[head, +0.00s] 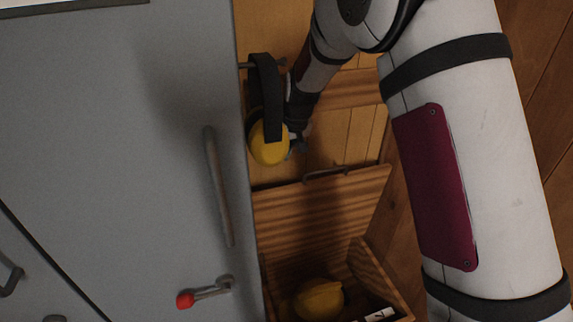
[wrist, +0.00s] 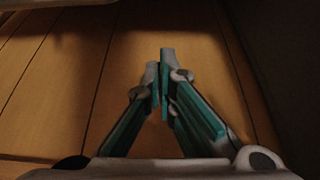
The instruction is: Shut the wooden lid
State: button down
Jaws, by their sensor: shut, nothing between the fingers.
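The wooden lid (head: 320,212) stands open, raised from a wooden box (head: 385,282) at the bottom of the head view. A dark handle (head: 325,173) sits on the lid's top edge. My gripper (head: 298,146) is beyond that edge, up and to the left of the handle, apart from the lid in the picture. Yellow ear defenders partly cover it. In the wrist view my gripper (wrist: 162,82) has its teal fingers together with nothing between them, facing wooden boards. The lid cannot be made out in the wrist view. The box's front is cut off by the frame.
Ear defenders (head: 270,145) hang from a hook close beside my gripper. A grey cabinet (head: 110,150) with a long handle and a red-tipped lever (head: 187,300) fills the left. A yellow helmet-like thing (head: 318,300) lies in the box. Plank wall (head: 345,130) lies behind.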

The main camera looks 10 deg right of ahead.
notch_tip(320, 180, down, 9)
jog(key=p, duration=0.1)
dwell(0.6)
